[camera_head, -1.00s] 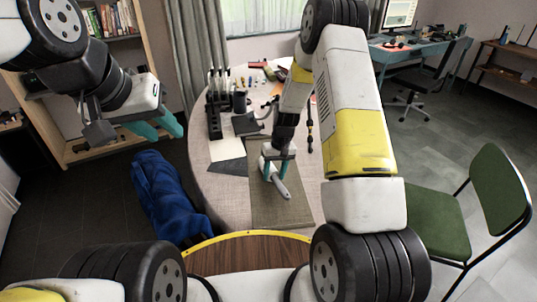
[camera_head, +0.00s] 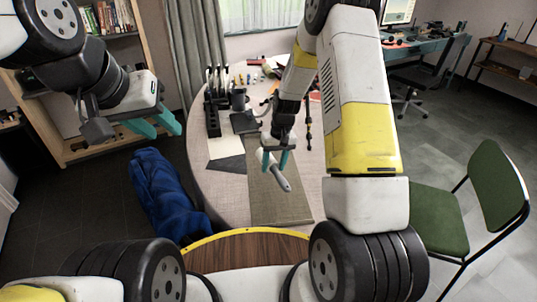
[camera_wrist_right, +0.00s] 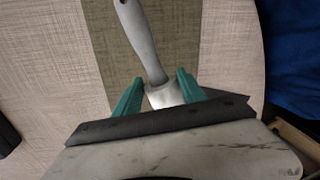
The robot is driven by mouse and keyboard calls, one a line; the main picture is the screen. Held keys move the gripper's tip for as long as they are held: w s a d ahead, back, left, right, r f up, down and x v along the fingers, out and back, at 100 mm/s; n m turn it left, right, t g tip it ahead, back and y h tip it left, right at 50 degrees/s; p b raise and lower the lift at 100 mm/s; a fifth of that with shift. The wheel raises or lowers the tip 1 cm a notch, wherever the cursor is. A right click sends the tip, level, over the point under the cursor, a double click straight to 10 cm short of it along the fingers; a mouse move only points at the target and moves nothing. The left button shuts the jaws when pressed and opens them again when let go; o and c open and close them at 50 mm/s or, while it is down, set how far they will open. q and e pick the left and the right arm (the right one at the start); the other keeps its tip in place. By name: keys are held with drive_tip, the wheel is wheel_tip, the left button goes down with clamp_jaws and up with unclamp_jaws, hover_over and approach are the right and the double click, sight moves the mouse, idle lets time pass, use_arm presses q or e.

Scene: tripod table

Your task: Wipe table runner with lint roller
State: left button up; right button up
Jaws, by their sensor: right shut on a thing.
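The table runner (camera_head: 284,206) is an olive-brown strip lying on the round table; it also shows as a darker band in the right wrist view (camera_wrist_right: 116,38). My right gripper (camera_head: 274,163) is shut on the lint roller (camera_head: 279,179), a pale tool with a long handle. In the right wrist view the roller's handle (camera_wrist_right: 142,38) points away from the teal fingers (camera_wrist_right: 160,92). The roller's head is partly hidden by the gripper. The roller is over the runner; I cannot tell whether it touches. My left gripper (camera_head: 158,125) hangs empty left of the table, fingers apart.
The round table (camera_head: 221,190) holds a black rack (camera_head: 213,115), a dark mug (camera_head: 238,100), dark flat items and small tools toward the back. A blue cloth-covered object (camera_head: 168,195) is at the table's left. A green chair (camera_head: 440,215) stands at the right.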

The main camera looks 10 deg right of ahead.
drive_tip(key=shift+r, duration=0.9)
wheel_tip(320, 180, up, 3)
idle(0.6)
